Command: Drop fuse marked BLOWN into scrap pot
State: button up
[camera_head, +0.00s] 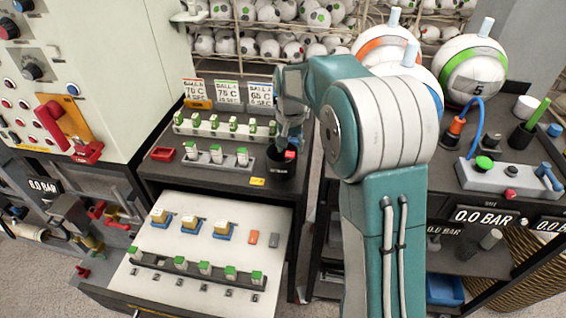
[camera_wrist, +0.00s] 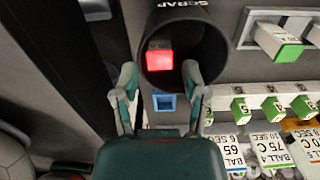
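The black scrap pot (camera_head: 281,172) stands at the right end of the dark bench top; its SCRAP lettering shows in the wrist view (camera_wrist: 212,45). A fuse with a red top (camera_head: 290,155) is at the pot's mouth in the head view. In the wrist view the red-topped fuse (camera_wrist: 159,61) shows inside the pot's opening; I cannot read a BLOWN mark on it. My gripper (camera_wrist: 160,76) is above the pot's near rim, its fingers spread wider than the fuse with clear gaps on both sides. My gripper (camera_head: 290,138) is partly hidden by my arm in the head view.
Racks of green-topped fuses (camera_head: 222,127) and a shorter rack (camera_head: 216,158) stand left of the pot. Label cards (camera_head: 228,92) stand behind. An open drawer (camera_head: 150,268) below holds more fuses and blue-based blocks. A pump bench (camera_head: 480,178) is at right.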

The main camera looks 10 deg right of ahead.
jog(key=shift+a, duration=0.55)
jog(key=shift+d+r, duration=0.1)
jog(key=shift+r, duration=0.05)
notch_tip(320, 180, up, 12)
jog(key=shift+f, duration=0.2)
jog(key=s+r+n+t, duration=0.2)
jog(key=s, duration=0.9)
jog(key=s+r+n+t, duration=0.1)
jog(key=s+r+t, duration=0.1)
jog(key=s, duration=0.9)
jog(key=s+f+n+t, duration=0.1)
jog(key=s+f, duration=0.4)
jog(key=s, duration=0.3)
jog(key=shift+f+n+t, duration=0.15)
jog(key=shift+n+t, duration=0.15)
